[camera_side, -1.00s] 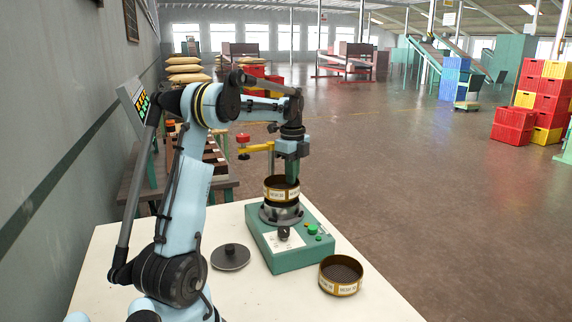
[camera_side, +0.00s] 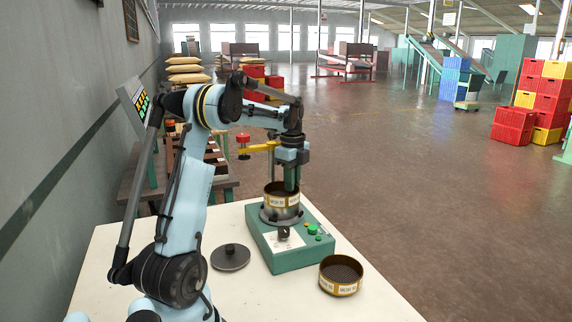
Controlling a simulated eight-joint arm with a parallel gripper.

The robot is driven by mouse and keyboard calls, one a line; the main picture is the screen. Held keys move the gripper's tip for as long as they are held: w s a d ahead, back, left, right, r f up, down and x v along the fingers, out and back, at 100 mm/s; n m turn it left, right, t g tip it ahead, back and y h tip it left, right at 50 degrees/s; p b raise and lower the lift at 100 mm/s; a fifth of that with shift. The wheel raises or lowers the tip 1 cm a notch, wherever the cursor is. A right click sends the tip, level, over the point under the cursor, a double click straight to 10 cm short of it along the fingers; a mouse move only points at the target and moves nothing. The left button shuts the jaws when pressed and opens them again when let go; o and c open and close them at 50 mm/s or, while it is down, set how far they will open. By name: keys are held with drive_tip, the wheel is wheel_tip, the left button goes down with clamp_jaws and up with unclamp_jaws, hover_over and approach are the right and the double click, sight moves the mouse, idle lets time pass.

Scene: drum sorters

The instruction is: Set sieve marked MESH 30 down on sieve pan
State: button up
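A dark round sieve with a brass-coloured band and white labels (camera_side: 270,200) sits low over the grey sieve pan (camera_side: 281,217) on the green shaker. The label looks like MESH 30 but is too small to read surely. My gripper (camera_side: 291,184) points straight down, its green fingers at the sieve's rim, and appears shut on it. The fingertips are partly hidden by the sieve wall. I cannot tell whether the sieve touches the pan or is slightly above it.
A second similar sieve (camera_side: 341,288) stands on the white table right of the green shaker base (camera_side: 290,257). A dark round lid with a knob (camera_side: 230,263) lies to the left.

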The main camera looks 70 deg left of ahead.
drive_tip(key=shift+o, duration=1.2)
drive_tip(key=shift+r, duration=0.1)
wheel_tip(320, 180, up, 12)
